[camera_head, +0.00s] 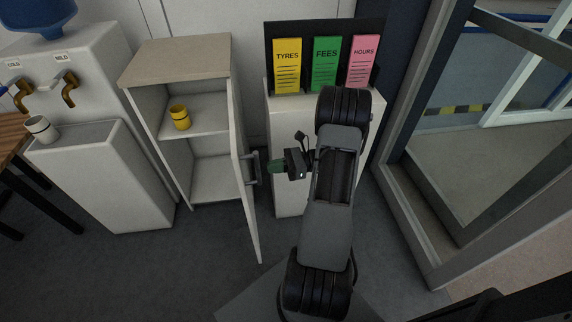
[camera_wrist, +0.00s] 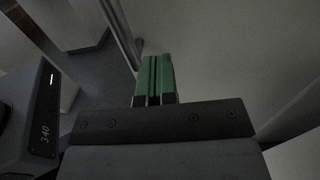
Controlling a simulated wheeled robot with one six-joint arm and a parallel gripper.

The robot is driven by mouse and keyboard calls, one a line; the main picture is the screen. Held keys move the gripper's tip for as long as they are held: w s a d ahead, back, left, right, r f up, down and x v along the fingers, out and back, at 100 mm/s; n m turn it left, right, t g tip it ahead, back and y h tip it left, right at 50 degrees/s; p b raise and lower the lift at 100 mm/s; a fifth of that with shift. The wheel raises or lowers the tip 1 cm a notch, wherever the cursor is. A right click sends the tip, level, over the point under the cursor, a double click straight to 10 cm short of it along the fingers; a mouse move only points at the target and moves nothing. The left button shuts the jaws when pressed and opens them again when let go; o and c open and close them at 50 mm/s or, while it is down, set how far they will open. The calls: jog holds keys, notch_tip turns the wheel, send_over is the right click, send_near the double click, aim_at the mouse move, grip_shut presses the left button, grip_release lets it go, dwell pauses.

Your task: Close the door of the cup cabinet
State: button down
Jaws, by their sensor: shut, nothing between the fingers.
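The cup cabinet (camera_head: 176,57) is a white box with a beige top, and its front is open. Its door (camera_head: 244,195) is swung wide out toward me, hinged on the right side, with a grey bar handle (camera_head: 253,168) on its outer face. A yellow cup (camera_head: 180,117) stands on the middle shelf. My gripper (camera_head: 276,166) has green fingertips and is on the right of the door, close to the handle. I cannot tell whether it touches it. In the wrist view the green fingers (camera_wrist: 154,77) are together and empty, with a grey bar (camera_wrist: 120,32) just beyond.
A white stand (camera_head: 285,150) with yellow, green and pink leaflets is right behind my arm. A water dispenser (camera_head: 92,60) with a white cup (camera_head: 40,128) is left of the cabinet. Open floor (camera_head: 185,265) lies before the cabinet. A glass-panelled frame (camera_head: 415,215) is at right.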

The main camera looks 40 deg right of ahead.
jog(key=x, duration=0.7)
jog(key=shift+a, duration=0.2)
jog(key=shift+a, duration=0.1)
